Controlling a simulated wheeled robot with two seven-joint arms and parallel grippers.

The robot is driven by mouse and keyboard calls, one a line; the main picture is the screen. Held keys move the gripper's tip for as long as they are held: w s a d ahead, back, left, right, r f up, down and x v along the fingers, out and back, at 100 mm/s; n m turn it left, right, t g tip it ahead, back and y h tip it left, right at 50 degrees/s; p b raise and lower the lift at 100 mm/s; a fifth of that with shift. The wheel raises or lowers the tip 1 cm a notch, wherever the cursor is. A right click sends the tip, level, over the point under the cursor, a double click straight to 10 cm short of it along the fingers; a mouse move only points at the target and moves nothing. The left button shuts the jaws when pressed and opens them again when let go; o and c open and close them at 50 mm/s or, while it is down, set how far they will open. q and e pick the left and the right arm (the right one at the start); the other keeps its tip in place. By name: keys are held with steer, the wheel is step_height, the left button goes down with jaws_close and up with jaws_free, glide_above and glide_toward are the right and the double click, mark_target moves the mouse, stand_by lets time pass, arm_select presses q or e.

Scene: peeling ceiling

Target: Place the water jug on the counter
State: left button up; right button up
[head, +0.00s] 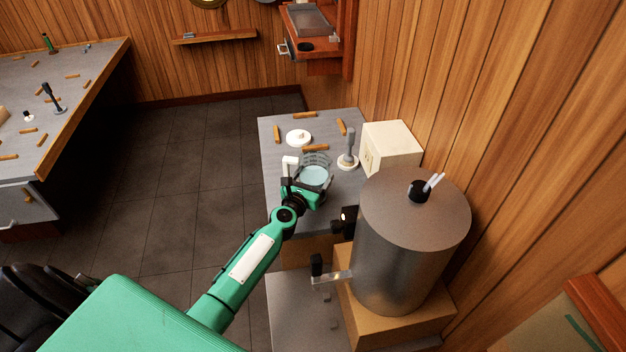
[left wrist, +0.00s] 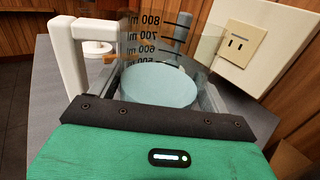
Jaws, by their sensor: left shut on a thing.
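The water jug (head: 316,169) is a clear jug with a white handle and pale bluish water inside. It is over the front part of the grey counter (head: 268,142) in the head view. My left gripper (head: 309,187) is shut on the jug. In the left wrist view the jug (left wrist: 160,82) fills the space between the fingers, with black millilitre marks on its wall and its white handle at the left. The jug looks upright. I cannot tell whether its base touches the counter. My right gripper is not in view.
On the counter are a white round lid-like piece (head: 298,138), several small wooden strips and a grey-handled tool on a white base (head: 348,160). A cream box (head: 391,147) stands at the right. A large metal cylinder (head: 405,240) with a tap stands nearer. Another table (head: 70,105) is far left.

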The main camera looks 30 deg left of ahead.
arm_select(q)
steer(key=shift+r, duration=0.1)
steer(key=o, duration=1)
steer(key=shift+f, duration=0.2)
steer(key=shift+o, duration=0.2)
